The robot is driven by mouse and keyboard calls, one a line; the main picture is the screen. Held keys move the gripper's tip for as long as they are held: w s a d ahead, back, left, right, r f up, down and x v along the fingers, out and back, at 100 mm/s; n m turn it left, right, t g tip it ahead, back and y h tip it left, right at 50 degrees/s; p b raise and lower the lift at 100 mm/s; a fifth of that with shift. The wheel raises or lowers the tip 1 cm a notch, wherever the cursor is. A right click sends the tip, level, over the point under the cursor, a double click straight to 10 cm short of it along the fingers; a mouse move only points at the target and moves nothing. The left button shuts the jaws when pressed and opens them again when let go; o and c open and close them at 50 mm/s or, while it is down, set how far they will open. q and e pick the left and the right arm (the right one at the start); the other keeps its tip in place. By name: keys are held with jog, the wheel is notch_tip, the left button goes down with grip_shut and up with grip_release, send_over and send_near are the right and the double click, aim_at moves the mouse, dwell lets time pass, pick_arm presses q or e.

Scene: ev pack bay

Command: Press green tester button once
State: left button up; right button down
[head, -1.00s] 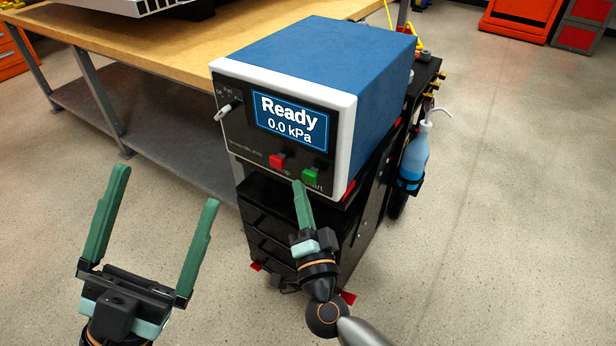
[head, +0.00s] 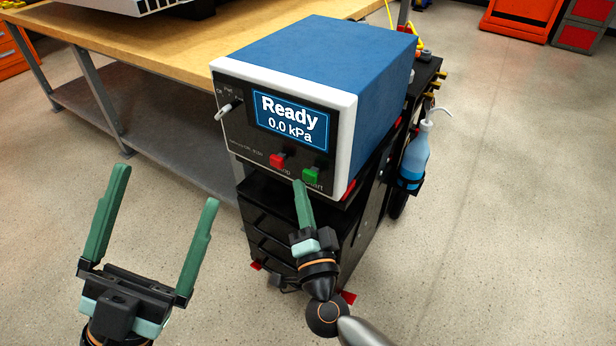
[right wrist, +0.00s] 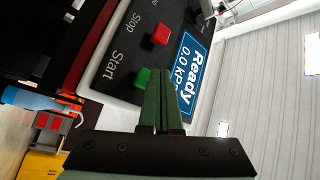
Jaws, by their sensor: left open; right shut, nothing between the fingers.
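The tester (head: 320,75) is a blue box with a white-framed black front, standing on a black cart. Its screen (head: 290,117) reads "Ready 0.0 kPa". The green Start button (head: 311,175) sits low on the panel, right of the red Stop button (head: 277,160). In the right wrist view the green button (right wrist: 142,78) shows just beside the fingertips. My right gripper (head: 298,184) is shut and empty, its tips just below and left of the green button in the head view; I cannot tell whether they touch the panel. My left gripper (head: 168,184) is open and empty, left of the cart.
The wooden workbench (head: 180,50) stands behind and left of the tester. A lever switch (head: 229,109) sticks out of the panel's left side. The floor at right is clear.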

dwell(0.6)
jog(key=shift+w+d+p, duration=0.25)
jog(key=shift+w+p, duration=0.05)
jog(key=shift+w, duration=0.05)
jog(key=shift+w+d, duration=0.6)
jog(key=shift+w, duration=0.2)
dwell(1.0)
jog(key=shift+s+a, duration=0.1)
jog(key=shift+s, duration=0.05)
jog(key=shift+s+a+p, duration=0.5)
jog(key=shift+s+a, duration=0.25)
jog(key=shift+s, duration=0.25)
